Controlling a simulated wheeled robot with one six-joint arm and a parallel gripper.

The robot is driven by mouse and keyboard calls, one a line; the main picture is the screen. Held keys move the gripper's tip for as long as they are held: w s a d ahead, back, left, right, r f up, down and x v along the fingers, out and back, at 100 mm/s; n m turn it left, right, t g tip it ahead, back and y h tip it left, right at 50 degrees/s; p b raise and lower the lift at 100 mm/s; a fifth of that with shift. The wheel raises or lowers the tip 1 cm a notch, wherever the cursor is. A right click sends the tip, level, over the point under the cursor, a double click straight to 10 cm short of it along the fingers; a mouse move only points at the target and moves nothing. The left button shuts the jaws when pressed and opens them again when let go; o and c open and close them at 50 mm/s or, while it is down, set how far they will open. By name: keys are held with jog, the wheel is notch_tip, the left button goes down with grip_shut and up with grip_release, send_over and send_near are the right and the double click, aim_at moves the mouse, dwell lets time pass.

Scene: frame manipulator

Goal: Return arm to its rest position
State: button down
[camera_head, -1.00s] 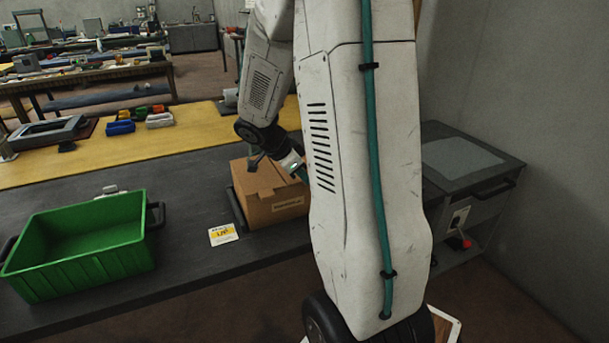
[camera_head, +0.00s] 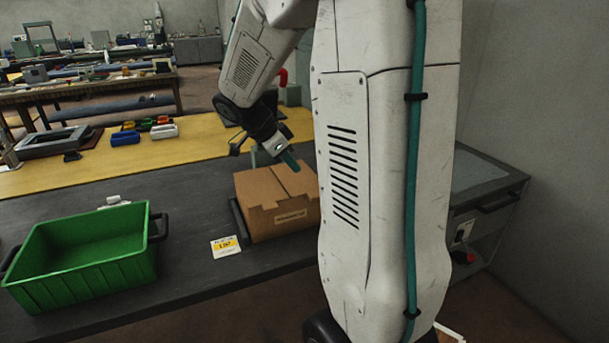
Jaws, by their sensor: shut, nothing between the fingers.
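My gripper (camera_head: 286,163) shows at the end of my white arm, left of the large arm link in the foreground. Its fingers have teal tips and point down and to the right. It is shut with nothing held. It is above the far part of a closed brown cardboard box (camera_head: 268,205), which sits on the dark bench top. I cannot tell how large the gap between fingertips and box is. The right edge of the box is hidden behind my arm.
A green bin (camera_head: 85,255) stands on the bench at left, with a yellow and white label card (camera_head: 226,245) between it and the box. Small coloured bins (camera_head: 150,130) and a grey frame (camera_head: 50,142) are further back. A grey cabinet (camera_head: 480,185) stands right of my arm by the wall.

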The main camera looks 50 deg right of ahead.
jog(key=shift+w+a+f+v, duration=0.1)
jog(key=shift+a+v, duration=0.05)
jog(key=shift+v, duration=0.6)
jog(key=shift+w+a+f+v, duration=0.1)
jog(key=shift+v, duration=0.6)
jog(key=shift+a+f+v, duration=0.1)
jog(key=shift+a+v, duration=0.05)
jog(key=shift+v, duration=0.6)
jog(key=s+a+n+t+y, duration=0.2)
jog(key=s+a+n+y, duration=0.1)
jog(key=s+a+n, duration=0.6)
jog(key=s+a+r+n+t+y, duration=0.1)
jog(key=s+a+n+t+y, duration=0.1)
jog(key=s+a+n, duration=0.7)
jog(key=a+n, duration=0.5)
jog(key=shift+a+r+n+t+y, duration=0.2)
jog(key=shift+a+n+t+y, duration=0.1)
jog(key=shift+y, duration=0.1)
